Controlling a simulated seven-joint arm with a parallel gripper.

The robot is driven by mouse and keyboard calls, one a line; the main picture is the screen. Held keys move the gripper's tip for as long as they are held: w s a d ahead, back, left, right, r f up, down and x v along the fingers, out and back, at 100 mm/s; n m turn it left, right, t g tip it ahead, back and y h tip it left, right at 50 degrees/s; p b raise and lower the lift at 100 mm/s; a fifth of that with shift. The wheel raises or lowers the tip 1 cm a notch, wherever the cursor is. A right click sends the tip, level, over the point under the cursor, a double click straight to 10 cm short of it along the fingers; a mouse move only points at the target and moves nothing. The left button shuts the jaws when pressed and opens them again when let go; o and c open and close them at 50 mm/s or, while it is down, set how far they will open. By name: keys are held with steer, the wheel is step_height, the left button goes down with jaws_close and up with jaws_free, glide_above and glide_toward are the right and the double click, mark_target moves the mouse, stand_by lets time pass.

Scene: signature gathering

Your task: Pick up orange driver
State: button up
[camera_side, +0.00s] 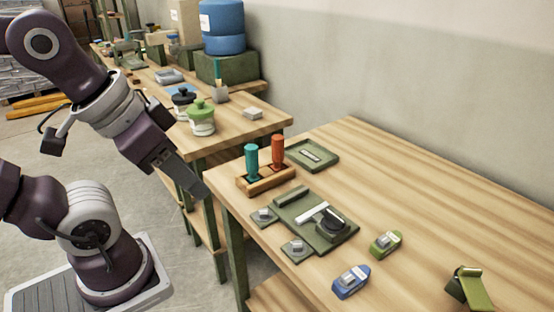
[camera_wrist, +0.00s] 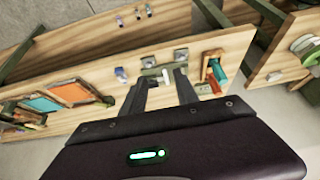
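The orange driver (camera_side: 278,152) stands upright in a small wooden holder (camera_side: 265,187), just right of a teal driver (camera_side: 251,162). In the wrist view the holder (camera_wrist: 205,64) is right of my fingers, with the orange driver (camera_wrist: 214,86) and teal driver (camera_wrist: 219,70) beside each other. My gripper (camera_side: 202,190) is in the air at the table's left edge, to the left of the holder and apart from it. The wrist view shows its two fingers (camera_wrist: 160,80) spread with nothing held between them.
A dark green fixture (camera_side: 335,228) with a white bar lies in front of the holder, and a green tray (camera_side: 318,151) behind it. A blue tool (camera_side: 351,281) and a green tool (camera_side: 385,243) lie nearer the front. The table's right side is mostly clear.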

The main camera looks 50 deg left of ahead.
steer(key=o, duration=0.5)
steer(key=shift+c, duration=0.2)
steer(key=w+a+r+n+g, duration=0.15)
steer(key=w+r+n, duration=0.3)
steer(key=w, duration=0.45)
steer(key=n+g, duration=0.4)
steer(key=n, duration=1.2)
glide_above(277, 147)
steer(key=a, duration=0.1)
steer(key=f, duration=1.3)
steer(key=shift+w, duration=0.4)
steer(key=shift+n, duration=0.25)
step_height(277, 147, down, 8)
steer(key=shift+w+a+r, duration=0.15)
steer(key=shift+c, duration=0.3)
